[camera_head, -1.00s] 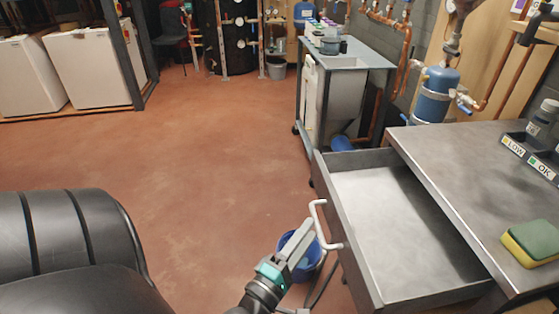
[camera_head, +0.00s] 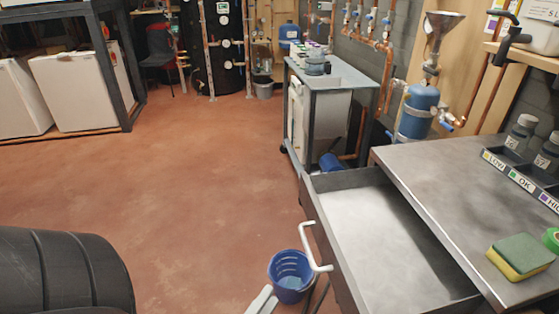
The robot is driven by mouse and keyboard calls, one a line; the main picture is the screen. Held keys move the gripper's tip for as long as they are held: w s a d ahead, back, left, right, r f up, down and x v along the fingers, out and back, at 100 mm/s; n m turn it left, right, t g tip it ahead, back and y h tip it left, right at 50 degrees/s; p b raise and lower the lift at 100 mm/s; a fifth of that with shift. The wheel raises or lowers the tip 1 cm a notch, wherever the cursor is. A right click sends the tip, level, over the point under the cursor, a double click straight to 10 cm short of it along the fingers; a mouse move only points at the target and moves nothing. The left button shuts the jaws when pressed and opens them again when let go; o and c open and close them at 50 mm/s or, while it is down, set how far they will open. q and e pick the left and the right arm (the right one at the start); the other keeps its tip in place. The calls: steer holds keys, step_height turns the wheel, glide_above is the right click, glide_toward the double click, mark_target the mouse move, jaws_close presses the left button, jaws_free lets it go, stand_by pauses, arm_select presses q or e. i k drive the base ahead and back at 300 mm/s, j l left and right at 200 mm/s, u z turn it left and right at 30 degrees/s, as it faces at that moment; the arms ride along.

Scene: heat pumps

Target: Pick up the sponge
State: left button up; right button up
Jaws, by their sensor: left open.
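The sponge (camera_head: 519,257), green on top with a yellow layer below, lies on the grey metal tabletop (camera_head: 440,170) near its front edge, at the right of the head view. My left gripper (camera_head: 263,300) shows only in part at the bottom edge, low beside the blue bucket and in front of the open drawer. It is open and well to the left of the sponge, not touching it. My right gripper is out of view.
The empty drawer (camera_head: 377,240) stands pulled out, its white handle (camera_head: 314,247) facing left. A blue bucket (camera_head: 290,276) is on the floor below. A labelled bottle rack (camera_head: 520,178) and a green round item (camera_head: 552,239) are near the sponge. Open floor lies left.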

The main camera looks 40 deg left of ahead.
mark_target(519, 257)
steer(key=k+j, duration=0.8)
steer(key=j, duration=0.1)
